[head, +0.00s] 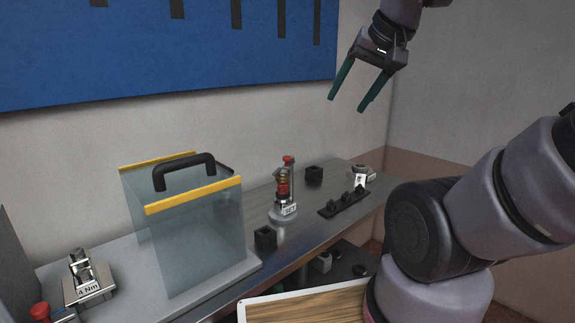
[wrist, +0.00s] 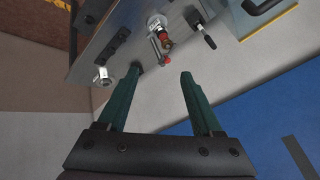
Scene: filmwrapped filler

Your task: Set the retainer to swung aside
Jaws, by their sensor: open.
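I cannot tell for sure which part is the retainer. A small upright fixture with a red top, brass-coloured middle and white label (head: 284,190) stands on a round grey base on the metal bench. It also shows in the wrist view (wrist: 160,30), near the top. A metal fixture labelled 4 Nm (head: 88,278) sits at the bench's left end. My gripper (head: 347,104) is open and empty, high above the bench's right part, apart from everything. Its two green fingers show spread in the wrist view (wrist: 160,72).
A clear guard box with yellow edges and black handle (head: 195,225) stands left of the red-topped fixture. Black blocks (head: 265,238) and a black strip with knobs (head: 343,204) are nearby. A red knob (head: 40,311) is front left. A wood-topped board (head: 305,308) lies in front.

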